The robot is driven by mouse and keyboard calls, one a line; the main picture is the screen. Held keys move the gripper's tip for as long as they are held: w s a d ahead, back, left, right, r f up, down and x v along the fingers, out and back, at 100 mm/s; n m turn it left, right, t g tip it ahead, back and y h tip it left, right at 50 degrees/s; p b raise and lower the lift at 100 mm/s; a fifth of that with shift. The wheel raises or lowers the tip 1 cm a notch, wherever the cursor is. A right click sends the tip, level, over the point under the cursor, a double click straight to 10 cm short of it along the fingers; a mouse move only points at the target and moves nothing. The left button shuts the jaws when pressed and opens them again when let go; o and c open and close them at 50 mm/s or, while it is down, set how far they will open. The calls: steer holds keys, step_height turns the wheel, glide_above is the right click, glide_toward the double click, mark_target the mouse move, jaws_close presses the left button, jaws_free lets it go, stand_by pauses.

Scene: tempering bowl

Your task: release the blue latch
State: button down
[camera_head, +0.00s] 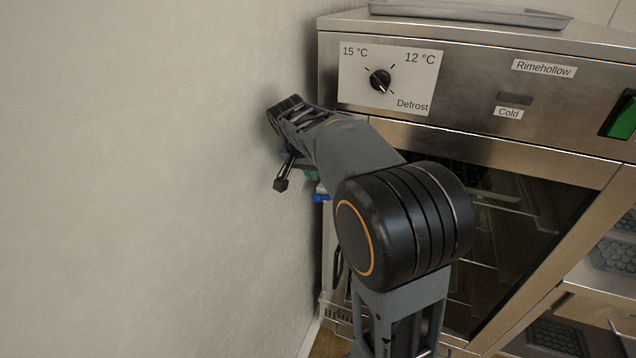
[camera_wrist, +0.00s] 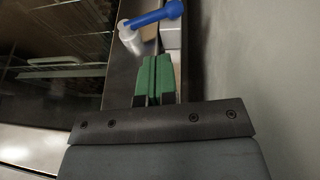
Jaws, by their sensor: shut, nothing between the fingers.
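The blue latch (camera_wrist: 154,15) shows at the top of the wrist view as a blue lever on a whitish round mount, by the edge of the steel cabinet's glass door. My gripper (camera_wrist: 155,62) has green fingers, shut together and empty. In the wrist view the fingertips point at the latch and lie just below it in the picture. I cannot tell whether they touch it. In the head view my arm hides most of the gripper.
The steel cabinet (camera_head: 470,85) has a dial panel (camera_head: 388,77), labels and a green switch (camera_head: 621,120). A pale wall (camera_head: 150,180) stands close on the left of the arm, leaving a narrow gap. A tray (camera_head: 470,13) lies on top. Racks show behind the dark glass (camera_wrist: 50,60).

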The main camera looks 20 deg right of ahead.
mark_target(324, 196)
steer(key=p+x, duration=0.1)
steer(key=x, duration=0.8)
steer(key=shift+f, duration=0.25)
